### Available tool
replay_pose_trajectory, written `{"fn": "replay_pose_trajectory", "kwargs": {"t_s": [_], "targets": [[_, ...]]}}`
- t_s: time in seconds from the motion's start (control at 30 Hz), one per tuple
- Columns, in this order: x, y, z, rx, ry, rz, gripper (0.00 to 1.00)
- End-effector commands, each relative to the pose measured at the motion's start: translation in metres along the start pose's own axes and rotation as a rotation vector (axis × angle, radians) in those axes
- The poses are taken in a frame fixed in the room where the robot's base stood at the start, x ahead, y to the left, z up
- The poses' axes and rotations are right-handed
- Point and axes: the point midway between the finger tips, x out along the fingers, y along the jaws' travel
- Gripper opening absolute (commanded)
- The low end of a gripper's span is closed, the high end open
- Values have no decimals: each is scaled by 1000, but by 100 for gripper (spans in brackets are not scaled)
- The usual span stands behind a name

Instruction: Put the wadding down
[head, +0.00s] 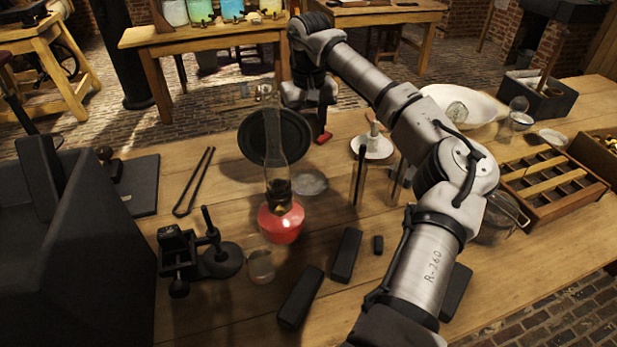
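My gripper (321,126) points down over the far part of the wooden bench, behind and right of the red oil lamp (281,221). It is small and dark here, and I cannot tell whether its fingers are open or shut. A small red piece (323,137) shows at its lower end; I cannot tell whether it is part of the gripper. I cannot make out any wadding for certain. A pale round lump (457,111) lies in the white basin (481,104) at the back right; I cannot tell what it is.
A dark round disc (262,137) stands behind the lamp's glass chimney. A white-based stand (372,147) and glass tubes are right of the gripper. A compartmented wooden tray (552,186) lies at right. Dark blocks (345,255) and a black clamp (180,259) are in front.

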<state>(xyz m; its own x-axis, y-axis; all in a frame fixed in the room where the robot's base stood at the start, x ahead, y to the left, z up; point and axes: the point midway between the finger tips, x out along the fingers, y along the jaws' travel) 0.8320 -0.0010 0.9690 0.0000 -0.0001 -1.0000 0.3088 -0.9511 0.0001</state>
Motion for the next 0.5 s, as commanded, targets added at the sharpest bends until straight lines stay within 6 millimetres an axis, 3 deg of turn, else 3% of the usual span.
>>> {"fn": "replay_pose_trajectory", "kwargs": {"t_s": [0.3, 0.5], "targets": [[80, -1, 1, -1, -2, -4, 25], [103, -1, 0, 0, 0, -1, 25]]}}
